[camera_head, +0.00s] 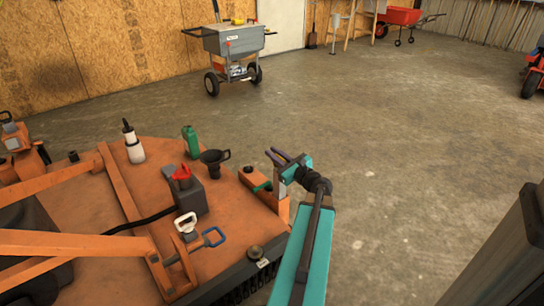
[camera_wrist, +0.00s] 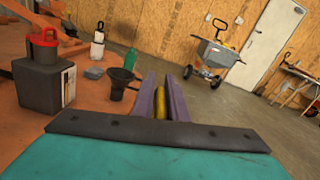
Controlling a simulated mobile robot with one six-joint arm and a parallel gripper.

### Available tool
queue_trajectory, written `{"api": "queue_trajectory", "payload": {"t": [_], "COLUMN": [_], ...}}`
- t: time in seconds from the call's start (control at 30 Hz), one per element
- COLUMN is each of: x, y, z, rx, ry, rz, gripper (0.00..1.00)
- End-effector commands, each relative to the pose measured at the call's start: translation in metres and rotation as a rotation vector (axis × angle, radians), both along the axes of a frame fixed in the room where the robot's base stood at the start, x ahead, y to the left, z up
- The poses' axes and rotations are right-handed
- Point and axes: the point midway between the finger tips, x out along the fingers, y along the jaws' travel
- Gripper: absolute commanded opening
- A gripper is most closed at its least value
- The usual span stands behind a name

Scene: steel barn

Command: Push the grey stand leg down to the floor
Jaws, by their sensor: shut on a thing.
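My gripper (camera_head: 277,153) is above the right edge of the orange machine deck (camera_head: 112,228). In the wrist view its purple fingers (camera_wrist: 160,82) are shut on a yellow thing (camera_wrist: 160,104), of which only a narrow strip shows between them. I cannot tell whether this yellow thing is part of the stand leg. An orange bracket (camera_head: 254,178) sits at the deck's edge, just below and left of my gripper. I cannot clearly make out the grey stand leg in either view. My wrist and arm hide part of the area beside the bracket.
On the deck stand a dark can with a red cap (camera_head: 190,195), a black funnel (camera_head: 214,160), a green bottle (camera_head: 191,142) and a white bottle (camera_head: 133,145). A grey spreader cart (camera_head: 233,42) stands behind. The concrete floor (camera_head: 400,130) right of the deck is clear.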

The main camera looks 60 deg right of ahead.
Motion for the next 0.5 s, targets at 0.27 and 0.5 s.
{"api": "queue_trajectory", "payload": {"t": [0.27,0.5], "x": [0.0,0.0], "y": [0.0,0.0], "z": [-0.038,-0.08], "rx": [0.001,0.0], "ry": [0.004,0.003], "rz": [0.001,0.001], "gripper": [0.0,0.0]}}
